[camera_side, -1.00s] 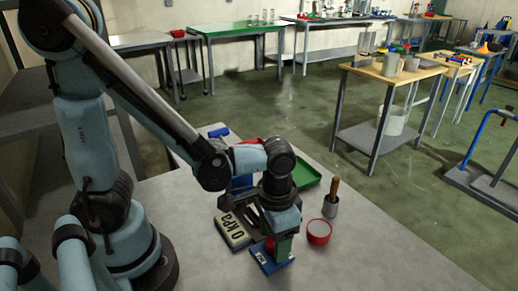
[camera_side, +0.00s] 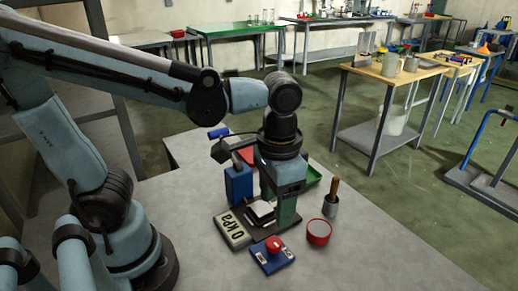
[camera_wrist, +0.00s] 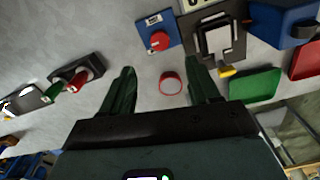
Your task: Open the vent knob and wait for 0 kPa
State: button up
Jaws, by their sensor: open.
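The vent knob (camera_side: 273,244) is a red round knob on a small blue plate (camera_side: 262,262) at the table's front. The knob also shows in the wrist view (camera_wrist: 159,41), at the top and beyond my fingertips. A display panel (camera_side: 234,229) left of the plate reads "0 kPa". My gripper (camera_side: 278,208) is above the table behind the knob, apart from it. In the wrist view my gripper (camera_wrist: 161,75) has its two green fingers wide apart with nothing held between them.
A red round dish (camera_side: 319,232) and a grey cup with a brown handle (camera_side: 331,207) stand to the right. A blue box (camera_side: 238,185) stands behind the display. A green tray (camera_wrist: 255,85) lies beyond. The table's front right is clear.

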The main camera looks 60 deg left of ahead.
jog(key=shift+r, duration=0.95)
jog(key=shift+a, duration=0.1)
jog(key=w+a+n+t, duration=0.2)
jog(key=w+a+t, duration=0.1)
jog(key=a+t, duration=0.4)
jog(key=a+f, duration=0.1)
jog(key=a, duration=0.1)
jog(key=shift+w+a, duration=0.3)
jog(key=shift+a, duration=0.05)
dwell(0.5)
